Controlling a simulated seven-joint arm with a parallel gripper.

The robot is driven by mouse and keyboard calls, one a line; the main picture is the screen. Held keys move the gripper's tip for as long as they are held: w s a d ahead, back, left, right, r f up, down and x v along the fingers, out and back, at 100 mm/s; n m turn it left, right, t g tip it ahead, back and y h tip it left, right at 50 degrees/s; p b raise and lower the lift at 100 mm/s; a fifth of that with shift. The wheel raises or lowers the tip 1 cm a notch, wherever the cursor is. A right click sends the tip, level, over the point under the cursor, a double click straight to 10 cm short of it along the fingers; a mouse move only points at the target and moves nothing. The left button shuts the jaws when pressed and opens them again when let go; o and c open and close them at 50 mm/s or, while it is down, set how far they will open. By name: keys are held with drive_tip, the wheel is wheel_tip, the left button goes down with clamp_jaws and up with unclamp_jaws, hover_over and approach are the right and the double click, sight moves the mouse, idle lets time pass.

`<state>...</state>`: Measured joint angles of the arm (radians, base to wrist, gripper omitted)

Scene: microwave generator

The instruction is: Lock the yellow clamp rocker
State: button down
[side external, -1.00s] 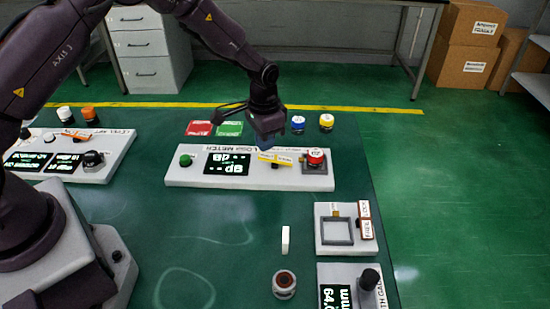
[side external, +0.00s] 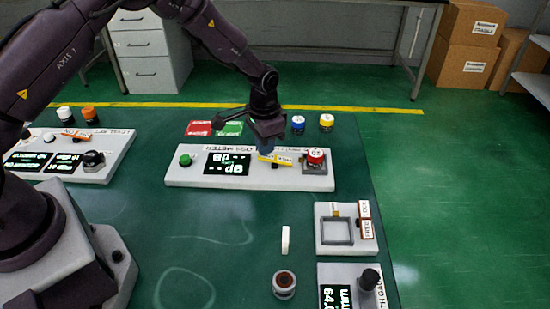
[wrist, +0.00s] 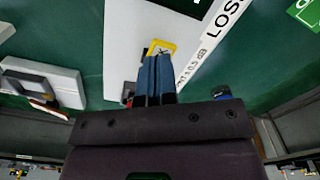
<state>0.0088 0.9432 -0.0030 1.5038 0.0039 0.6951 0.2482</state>
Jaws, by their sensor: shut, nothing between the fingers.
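The yellow clamp rocker (side external: 283,161) sits on top of the white loss meter (side external: 200,180), left of a red-capped round part in a grey holder. The rocker looks tilted in the side view; its lettering is too small to read. My gripper (side external: 266,151) points down with its blue fingers together, at the rocker's left end. In the wrist view, the shut fingertips (wrist: 158,60) cover part of the yellow rocker (wrist: 163,45). I cannot tell whether they touch it. Nothing is held between them.
The red-capped part (side external: 315,156) stands close on the right. A green button (side external: 186,160) and a display (side external: 227,164) are on the left of the meter. Red and green cards, with blue and yellow caps, lie behind. A square-framed fixture (side external: 336,230) is at front right.

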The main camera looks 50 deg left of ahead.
drive_tip(key=shift+f, duration=0.85)
idle(0.3)
drive_tip(key=shift+r, duration=3.5)
drive_tip(key=shift+s+f, duration=0.1)
drive_tip(key=shift+s, duration=0.15)
drive_tip(key=s+r+n+t, duration=0.3)
drive_tip(key=s+r+t, duration=0.2)
drive_tip(key=s+r, duration=1.9)
drive_tip(key=s, duration=0.3)
drive_tip(key=shift+a+t, duration=0.25)
drive_tip(key=shift+t, duration=0.05)
